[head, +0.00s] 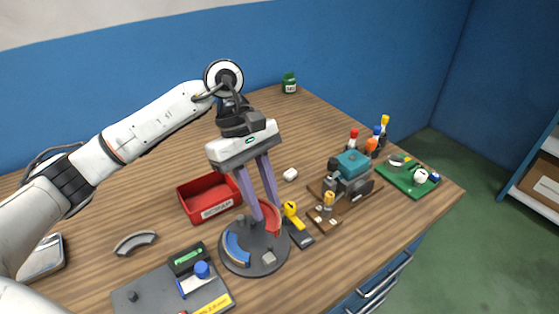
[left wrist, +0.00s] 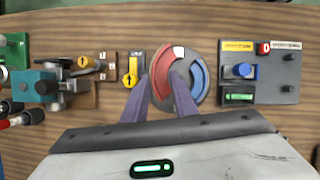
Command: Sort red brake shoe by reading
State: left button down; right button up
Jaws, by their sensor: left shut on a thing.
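The red brake shoe (head: 270,217) is a curved piece on a round dark plate (head: 262,262), opposite a blue shoe (head: 236,248). It also shows in the left wrist view (left wrist: 163,82). My left gripper (head: 264,212) reaches down from above with its purple fingers shut on the red shoe, which is still at the plate. The gauge block (head: 172,293) has a blue knob (head: 201,270) and a small lit green display (head: 188,258); its reading is too small to make out. A red bin (head: 182,207) with a white label stands behind. My right gripper is not in view.
A grey curved shoe (head: 136,242) lies left of the bin. A yellow-knobbed black device (head: 298,228) stands close right of the plate. A teal machine (head: 350,168), bottles and a green board (head: 405,178) fill the right side.

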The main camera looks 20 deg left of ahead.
pick_arm(q)
jog(key=shift+w+a+r+n, duration=0.15)
jog(key=shift+w+a+n, duration=0.1)
jog(key=shift+w+n, duration=0.4)
jog(key=shift+a+f+t, duration=0.1)
jog(key=shift+f+t, duration=0.2)
jog(key=shift+f+b, duration=0.3)
notch_tip(320, 180, down, 4)
jog(key=b, duration=0.2)
jog(key=shift+f+b, duration=0.1)
jog(key=shift+b, duration=0.25)
jog(key=shift+f+b, duration=0.45)
jog(key=shift+b, duration=0.5)
jog(key=shift+f+b, duration=0.4)
jog(key=shift+b, duration=0.4)
dwell(0.9)
